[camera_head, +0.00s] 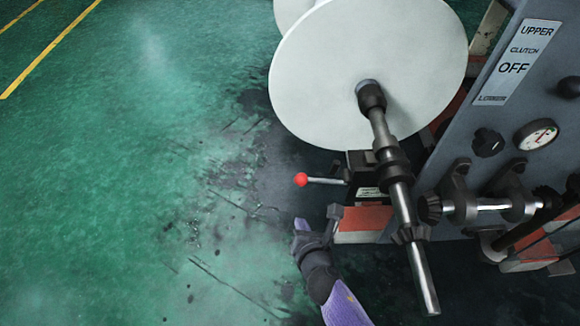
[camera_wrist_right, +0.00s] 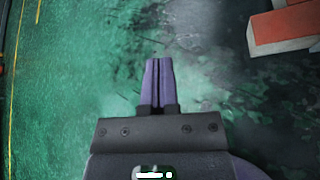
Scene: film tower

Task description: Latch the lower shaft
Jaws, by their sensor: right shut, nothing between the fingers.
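The lower shaft (camera_head: 383,140) is a grey metal rod with dark collars. It runs from the hub of a large white film roll (camera_head: 330,85) down to a free end at the lower right. A latch lever with a red ball knob (camera_head: 301,180) sticks out to the left beside the shaft. My right gripper (camera_head: 302,226) is below the red knob, apart from it. In the right wrist view its purple fingers (camera_wrist_right: 158,82) are together with nothing between them, above the green floor. My left gripper is not in view.
A grey machine panel (camera_head: 490,120) with a gauge (camera_head: 538,134), black knobs and a sign reading "UPPER CLUTCH OFF" stands at the right. Orange-red frame blocks (camera_head: 362,220) lie under the shaft. The green floor (camera_head: 130,190) at the left is clear.

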